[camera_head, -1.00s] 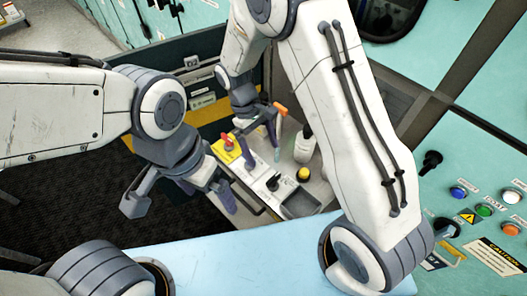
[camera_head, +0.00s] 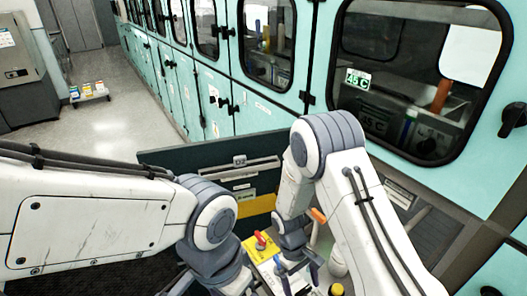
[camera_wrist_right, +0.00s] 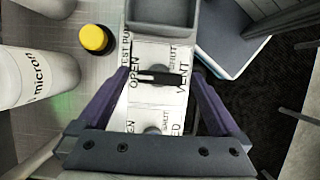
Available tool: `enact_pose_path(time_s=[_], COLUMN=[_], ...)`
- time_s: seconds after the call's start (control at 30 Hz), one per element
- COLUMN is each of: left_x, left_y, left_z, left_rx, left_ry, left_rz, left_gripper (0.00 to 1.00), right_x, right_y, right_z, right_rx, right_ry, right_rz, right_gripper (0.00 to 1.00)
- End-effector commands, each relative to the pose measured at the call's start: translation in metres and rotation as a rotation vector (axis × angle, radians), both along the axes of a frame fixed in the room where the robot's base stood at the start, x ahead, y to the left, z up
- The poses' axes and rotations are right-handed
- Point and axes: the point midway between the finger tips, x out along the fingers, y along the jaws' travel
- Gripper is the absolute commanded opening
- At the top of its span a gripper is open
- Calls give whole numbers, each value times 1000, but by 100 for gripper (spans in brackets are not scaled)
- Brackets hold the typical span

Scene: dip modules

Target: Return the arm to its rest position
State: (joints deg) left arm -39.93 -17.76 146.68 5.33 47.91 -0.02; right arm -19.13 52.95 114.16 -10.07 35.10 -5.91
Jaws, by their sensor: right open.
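My right gripper (camera_wrist_right: 160,73) is open in the right wrist view, its two purple fingers apart over a labelled white panel (camera_wrist_right: 155,55). A black lever (camera_wrist_right: 160,78) on the panel shows between the fingertips, beside the words OPEN, SHUT and VENT; I cannot tell whether they touch it. In the head view my right arm (camera_head: 345,190) bends down to the panel area, with its gripper (camera_head: 295,275) near the bottom edge. My left arm (camera_head: 90,215) reaches in from the left. Its gripper is cut off at the bottom edge.
A yellow-topped knob (camera_wrist_right: 94,38) and a white bottle (camera_wrist_right: 38,78) marked "micron" stand left of the lever. A grey tray (camera_wrist_right: 163,14) lies above it. A red knob (camera_head: 260,240) sits near both wrists. Teal cabinets (camera_head: 250,50) stand behind; open floor (camera_head: 110,130) lies at left.

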Motion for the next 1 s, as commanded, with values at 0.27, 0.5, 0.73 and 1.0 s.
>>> enact_pose_path(time_s=[0.27, 0.5, 0.73, 1.0], left_x=[0, 0, 0, 0], left_y=[0, 0, 0, 0], left_z=[-1, 0, -3, -6], left_rx=[0, 0, 0, 0], left_ry=[0, 0, 0, 0], left_rz=[0, 0, 0, 0], left_gripper=[100, 100, 100, 100], right_x=[0, 3, 15, 32], right_y=[0, 2, 9, 22], right_z=[0, 5, 37, 87], right_rx=[0, 1, 2, 3], right_ry=[-1, -3, -7, -9], right_rz=[-26, -8, 1, 3], right_gripper=[100, 100, 100, 100])
